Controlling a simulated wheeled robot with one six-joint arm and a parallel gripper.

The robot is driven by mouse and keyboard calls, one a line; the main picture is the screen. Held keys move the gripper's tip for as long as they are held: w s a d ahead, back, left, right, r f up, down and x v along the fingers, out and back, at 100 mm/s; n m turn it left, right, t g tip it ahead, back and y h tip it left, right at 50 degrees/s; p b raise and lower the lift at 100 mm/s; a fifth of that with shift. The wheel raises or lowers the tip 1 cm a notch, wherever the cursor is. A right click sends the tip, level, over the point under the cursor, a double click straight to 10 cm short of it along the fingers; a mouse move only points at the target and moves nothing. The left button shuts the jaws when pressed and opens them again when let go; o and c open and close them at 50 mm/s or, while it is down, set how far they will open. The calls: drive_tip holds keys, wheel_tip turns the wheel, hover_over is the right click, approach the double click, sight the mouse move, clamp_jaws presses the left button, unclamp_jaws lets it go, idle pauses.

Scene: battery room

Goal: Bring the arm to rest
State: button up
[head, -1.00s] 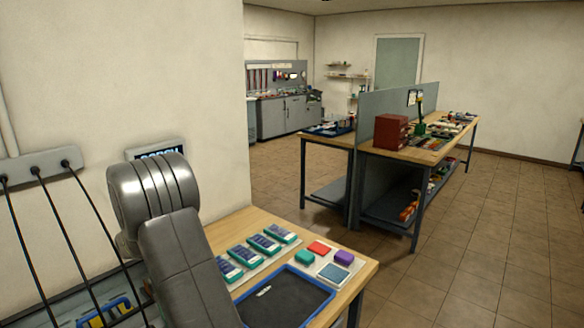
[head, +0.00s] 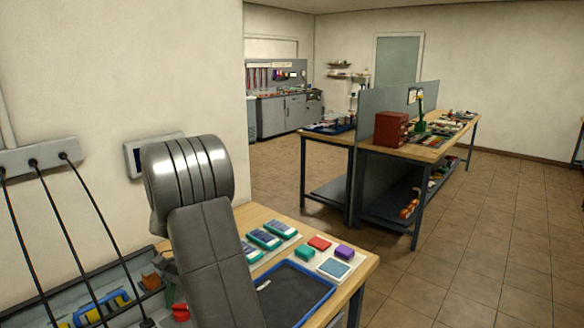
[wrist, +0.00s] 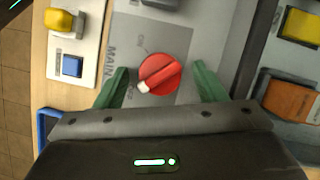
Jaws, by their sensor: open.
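My gripper (wrist: 160,70) shows in the wrist view with its two green fingers spread apart and nothing held between them. A red rotary knob (wrist: 162,74) with a white pointer tip sits on a grey panel (wrist: 188,40) marked "MAIN" and lies between the fingertips in the picture. I cannot tell how far the fingers are above the panel. In the head view my arm (head: 208,235) rises bent in the foreground, over the left part of the workbench (head: 360,268). My gripper is hidden in that view.
Several teal modules (head: 265,240) and a blue-rimmed tray (head: 330,296) lie on the bench beside my arm. A white pad carries red, teal and purple blocks. Black cables (head: 55,225) hang at the left.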

drive_tip(key=m+y+b, duration=0.1)
drive_tip(key=m, duration=0.2)
drive_tip(key=shift+d+t, duration=0.1)
drive_tip(key=shift+t, duration=0.3)
drive_tip(key=shift+d, duration=0.1)
